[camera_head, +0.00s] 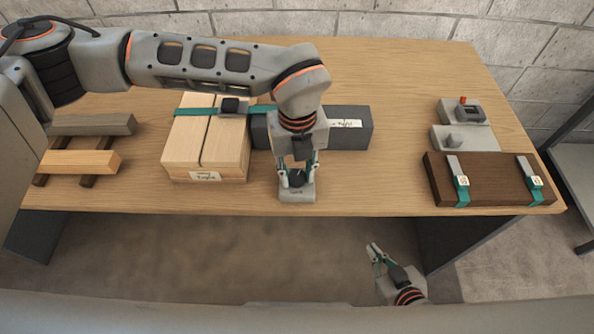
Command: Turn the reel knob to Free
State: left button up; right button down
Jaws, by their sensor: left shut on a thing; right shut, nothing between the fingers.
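A small grey block (297,195) stands near the table's front edge and carries a dark round knob (297,179), apparently the reel knob. My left gripper (299,172) reaches down over it from above, its fingers shut on the knob from both sides. The fingers partly hide the knob, and the block's small marking is too small to read, so I cannot tell its setting. My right gripper (374,254) is shut and empty, in front of and below the table edge, away from the knob.
On the wooden table (400,70), a strapped pale wooden box (205,150) and a dark grey box (350,128) stand close by. Slats (75,162) lie at left. At right are two grey devices (452,138) and a brown strapped board (490,180). The front middle-right is clear.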

aim_at(297, 177)
pick_arm(q)
jog(key=shift+w+n, duration=0.1)
jog(key=shift+n, duration=1.8)
jog(key=o, duration=1.1)
jog(key=shift+r, duration=0.1)
notch_tip(297, 177, up, 12)
